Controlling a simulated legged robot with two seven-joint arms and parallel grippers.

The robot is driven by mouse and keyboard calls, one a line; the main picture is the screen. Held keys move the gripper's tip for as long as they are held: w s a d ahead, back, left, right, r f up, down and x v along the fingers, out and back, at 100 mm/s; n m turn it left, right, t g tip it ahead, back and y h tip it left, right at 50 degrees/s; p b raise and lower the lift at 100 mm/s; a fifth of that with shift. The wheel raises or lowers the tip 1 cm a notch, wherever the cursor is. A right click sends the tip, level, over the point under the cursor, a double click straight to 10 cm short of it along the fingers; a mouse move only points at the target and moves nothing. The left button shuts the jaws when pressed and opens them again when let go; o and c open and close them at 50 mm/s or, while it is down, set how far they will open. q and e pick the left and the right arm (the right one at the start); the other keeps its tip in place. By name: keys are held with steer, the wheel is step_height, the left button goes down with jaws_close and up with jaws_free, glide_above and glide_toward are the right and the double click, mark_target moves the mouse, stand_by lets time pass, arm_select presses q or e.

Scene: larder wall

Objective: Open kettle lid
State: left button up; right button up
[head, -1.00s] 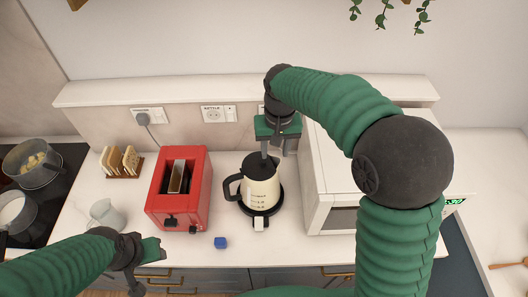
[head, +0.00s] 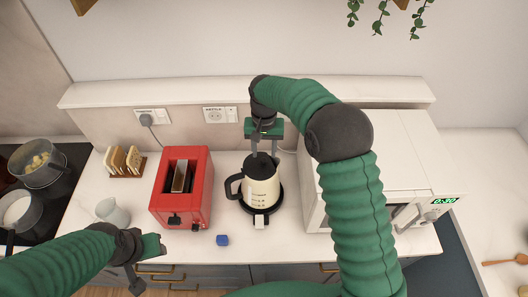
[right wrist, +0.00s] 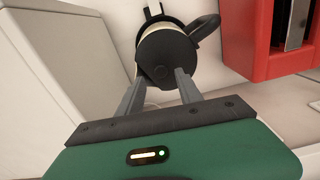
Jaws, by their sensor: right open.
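The cream kettle (head: 262,189) with a black handle stands upright on its black base on the counter. Its black lid (head: 258,163) looks shut. My right gripper (head: 264,155) points down at the lid from the back, open and empty. In the right wrist view, the two fingers (right wrist: 158,82) are spread apart at the near edge of the lid (right wrist: 168,52); I cannot tell if they touch it. My left gripper (head: 148,262) is low at the counter's front edge, far from the kettle; its jaw opening is unclear.
A red toaster (head: 182,205) stands left of the kettle, a white microwave (head: 385,160) close on its right. A toast rack (head: 124,162), a white jug (head: 112,212) and stove pots (head: 38,165) are further left.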

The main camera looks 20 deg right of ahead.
mark_target(264, 159)
steer(key=shift+a+f+p, duration=0.15)
steer(key=shift+f+p, duration=0.15)
steer(key=shift+f, duration=1.25)
steer(key=shift+c, duration=0.2)
jaws_close()
